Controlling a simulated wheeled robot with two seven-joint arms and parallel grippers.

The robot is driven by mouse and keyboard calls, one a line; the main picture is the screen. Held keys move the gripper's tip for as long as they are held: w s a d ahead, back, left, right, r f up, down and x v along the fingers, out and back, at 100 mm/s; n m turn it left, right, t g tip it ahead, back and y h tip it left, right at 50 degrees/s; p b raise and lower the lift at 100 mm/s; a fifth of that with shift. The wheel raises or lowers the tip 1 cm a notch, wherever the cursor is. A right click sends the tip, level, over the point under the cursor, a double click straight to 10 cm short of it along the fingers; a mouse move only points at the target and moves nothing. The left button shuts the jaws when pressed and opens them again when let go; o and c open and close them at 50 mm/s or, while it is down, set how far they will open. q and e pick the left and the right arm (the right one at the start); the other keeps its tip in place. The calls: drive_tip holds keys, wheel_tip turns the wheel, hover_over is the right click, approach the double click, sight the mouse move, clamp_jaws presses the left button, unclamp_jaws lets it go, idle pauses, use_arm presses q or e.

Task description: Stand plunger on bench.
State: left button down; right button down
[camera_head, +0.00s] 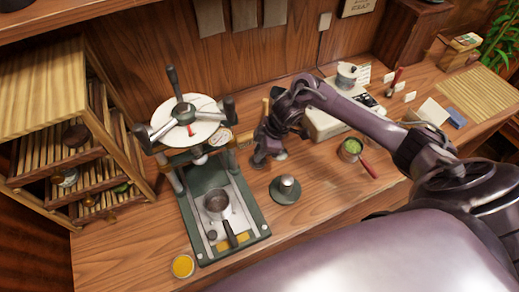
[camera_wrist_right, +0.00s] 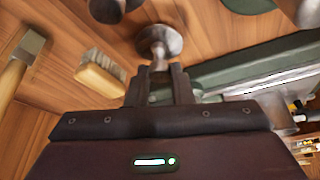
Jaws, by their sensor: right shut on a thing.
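My right gripper (camera_head: 264,156) is low over the wooden bench (camera_head: 325,195), just right of the tea press. In the right wrist view its fingers (camera_wrist_right: 164,80) are shut on the plunger (camera_wrist_right: 160,42), a small metal piece with a round, flared end. That end shows beyond the fingertips; the rest is hidden between the fingers. In the head view the hand hides most of it. I cannot tell whether the plunger touches the bench. My left gripper is in neither view.
The press (camera_head: 240,200) with its green base stands close left of the hand. A green disc with a metal knob (camera_head: 287,187) sits in front. A brush (camera_wrist_right: 100,73) and a hammer (camera_wrist_right: 22,60) lie close by. A green-filled strainer (camera_head: 351,148) is to the right.

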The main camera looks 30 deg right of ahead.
drive_tip(key=shift+f, duration=0.15)
drive_tip(key=c, duration=1.3)
unclamp_jaws()
drive_tip(key=shift+r, duration=0.2)
drive_tip(key=b+v, duration=0.2)
drive_tip(key=v, duration=1)
drive_tip(key=shift+a, duration=0.1)
drive_tip(key=shift+f, duration=0.1)
